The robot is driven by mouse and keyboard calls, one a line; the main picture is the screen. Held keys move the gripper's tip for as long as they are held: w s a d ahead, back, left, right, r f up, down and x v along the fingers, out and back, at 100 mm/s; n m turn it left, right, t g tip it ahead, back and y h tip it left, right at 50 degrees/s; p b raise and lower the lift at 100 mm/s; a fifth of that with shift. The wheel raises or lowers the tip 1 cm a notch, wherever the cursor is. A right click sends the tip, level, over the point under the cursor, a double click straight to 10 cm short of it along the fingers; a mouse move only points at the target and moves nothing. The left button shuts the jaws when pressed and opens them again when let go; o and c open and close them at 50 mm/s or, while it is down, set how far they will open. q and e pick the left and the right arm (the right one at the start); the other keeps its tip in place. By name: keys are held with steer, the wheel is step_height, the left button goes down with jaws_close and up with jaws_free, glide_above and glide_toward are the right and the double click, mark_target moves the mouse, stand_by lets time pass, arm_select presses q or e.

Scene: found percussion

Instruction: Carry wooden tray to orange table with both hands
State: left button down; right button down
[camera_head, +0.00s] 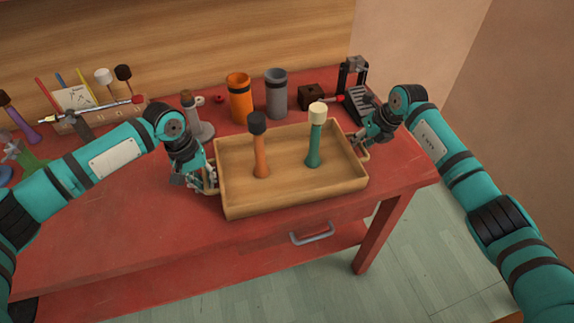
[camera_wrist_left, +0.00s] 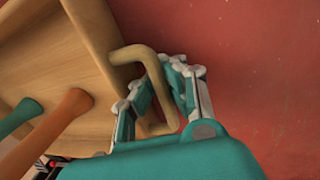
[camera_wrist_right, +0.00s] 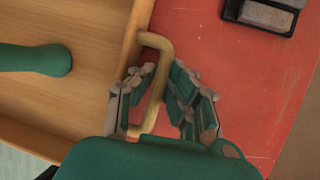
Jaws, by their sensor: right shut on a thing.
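The wooden tray (camera_head: 290,199) rests on the red table and carries an upright orange mallet with a dark head (camera_head: 260,150) and an upright green mallet with a cream head (camera_head: 315,140). My left gripper (camera_head: 198,180) is at the tray's left handle (camera_wrist_left: 157,75), with its fingers on either side of the bar. Whether they grip it is unclear. My right gripper (camera_head: 365,143) is shut on the tray's right handle (camera_wrist_right: 158,85). Both mallets show partly in the left wrist view, only the green one in the right. The orange table cannot be made out.
The red table (camera_head: 140,235) has a drawer handle (camera_head: 312,233) at its front. Floor (camera_head: 420,270) is open at the right front.

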arm_select(q)
steer(key=shift+w+r, duration=0.1)
steer(key=shift+r, duration=0.05)
arm_select(e)
steer(key=shift+r, duration=0.15)
